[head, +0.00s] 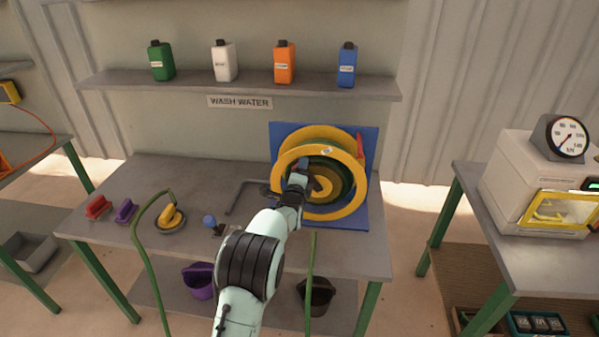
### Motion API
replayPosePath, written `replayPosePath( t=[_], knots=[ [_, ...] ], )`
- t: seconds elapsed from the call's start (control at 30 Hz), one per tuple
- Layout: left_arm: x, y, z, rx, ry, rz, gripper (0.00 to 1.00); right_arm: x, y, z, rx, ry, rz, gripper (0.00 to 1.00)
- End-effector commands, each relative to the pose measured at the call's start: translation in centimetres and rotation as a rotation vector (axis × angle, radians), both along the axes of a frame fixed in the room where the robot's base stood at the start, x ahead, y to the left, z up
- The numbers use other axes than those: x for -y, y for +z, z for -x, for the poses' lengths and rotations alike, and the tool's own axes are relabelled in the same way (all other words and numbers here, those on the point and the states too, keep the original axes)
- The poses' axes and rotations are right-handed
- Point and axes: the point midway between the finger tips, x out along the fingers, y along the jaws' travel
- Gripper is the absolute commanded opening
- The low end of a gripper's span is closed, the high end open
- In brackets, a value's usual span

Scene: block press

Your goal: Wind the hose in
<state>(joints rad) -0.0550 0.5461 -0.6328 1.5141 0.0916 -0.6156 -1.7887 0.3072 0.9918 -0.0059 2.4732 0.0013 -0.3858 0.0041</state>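The hose reel (357,200) has large yellow rims and stands upright on a blue board (290,133) at the right of the middle table. Some dark green hose shows inside it. The green hose (138,241) hangs over the table's front edge at the left, and another length (311,270) hangs below the reel. A yellow nozzle (175,218) sits at the hose's end on a round dish. My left gripper (272,193) is at the reel's front left side; its fingers are small and dark, and whether they hold anything is unclear. My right gripper is out of view.
A red brush (98,207), a purple brush (125,210), a blue-knobbed piece (209,220) and a grey angled bar (234,197) are on the table. Buckets (198,283) stand below. A shelf (180,86) with bottles is above. The right table (473,184) bears a cream machine.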

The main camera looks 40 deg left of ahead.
Motion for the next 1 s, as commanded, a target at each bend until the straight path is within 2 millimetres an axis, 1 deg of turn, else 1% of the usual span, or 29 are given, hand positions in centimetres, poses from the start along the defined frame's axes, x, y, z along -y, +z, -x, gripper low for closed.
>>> replayPosePath(
  t=[0.17,0.27,0.37,0.5,0.7,0.8,0.9,1.0],
  knots=[
    [-0.1,0.2,0.2,0.004,0.004,-0.004,0.65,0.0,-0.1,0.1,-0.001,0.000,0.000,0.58],
    [0.3,0.3,0.9,0.006,0.003,-0.004,0.65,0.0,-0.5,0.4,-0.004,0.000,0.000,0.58],
    [1.1,0.2,2.3,0.005,0.002,-0.001,0.65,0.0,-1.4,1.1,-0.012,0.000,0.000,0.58],
    [2.8,0.3,4.9,0.006,-0.001,0.002,0.65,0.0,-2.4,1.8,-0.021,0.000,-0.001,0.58],
    [5.0,0.6,8.4,0.004,0.000,0.003,0.65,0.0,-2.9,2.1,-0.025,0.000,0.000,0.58],
    [5.8,0.7,9.8,0.003,0.000,0.003,0.65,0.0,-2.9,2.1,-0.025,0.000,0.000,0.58],
    [6.4,0.8,10.7,0.003,0.001,0.001,0.65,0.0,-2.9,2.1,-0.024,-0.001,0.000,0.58],
    [6.7,0.8,11.3,0.003,0.001,0.001,0.65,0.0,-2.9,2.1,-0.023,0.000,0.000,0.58]
  ],
)
